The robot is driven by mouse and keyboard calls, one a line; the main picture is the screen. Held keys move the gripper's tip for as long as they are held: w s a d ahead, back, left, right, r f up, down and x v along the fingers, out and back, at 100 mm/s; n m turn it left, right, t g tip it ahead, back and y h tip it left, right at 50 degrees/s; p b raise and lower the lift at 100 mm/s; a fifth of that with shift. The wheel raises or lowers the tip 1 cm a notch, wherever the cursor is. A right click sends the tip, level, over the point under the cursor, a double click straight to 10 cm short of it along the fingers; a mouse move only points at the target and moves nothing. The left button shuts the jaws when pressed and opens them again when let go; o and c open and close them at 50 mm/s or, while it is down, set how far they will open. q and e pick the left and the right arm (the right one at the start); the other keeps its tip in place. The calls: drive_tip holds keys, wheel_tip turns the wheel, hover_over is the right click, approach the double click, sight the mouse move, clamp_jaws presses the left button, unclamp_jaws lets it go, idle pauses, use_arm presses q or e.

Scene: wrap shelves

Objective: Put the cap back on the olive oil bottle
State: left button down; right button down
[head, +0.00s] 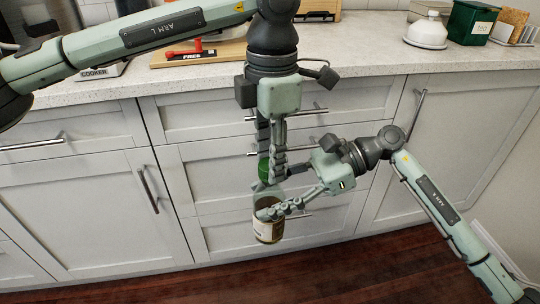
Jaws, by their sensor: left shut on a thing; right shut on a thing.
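The olive oil bottle (268,234), brown with a pale label, is held off the floor in front of the drawers, roughly upright. My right gripper (268,210) comes in from the right and is shut on its upper part. My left gripper (270,166) points down above it and is shut on a small green thing (264,172) that looks like the cap. The cap is over the bottle's top. The fingers partly hide both, so I cannot tell whether cap and bottle touch.
White drawers and cupboards with bar handles stand close behind both grippers. The pale countertop (370,52) above holds a wooden board (228,54) with a red-handled item, a white domed dish (427,31), a green box (471,22) and a rack with bread. The dark wood floor below is clear.

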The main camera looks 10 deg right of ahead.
use_arm(q)
drive_tip(key=m, duration=0.7)
drive_tip(key=shift+m, duration=0.4)
drive_tip(key=m, duration=0.4)
drive_tip(key=shift+m, duration=0.3)
drive_tip(key=m, duration=0.4)
drive_tip(key=shift+m, duration=0.4)
drive_tip(key=c, duration=1.1)
unclamp_jaws()
drive_tip(key=shift+o, duration=0.2)
drive_tip(key=shift+r, duration=2.2)
drive_tip(key=shift+c, duration=0.4)
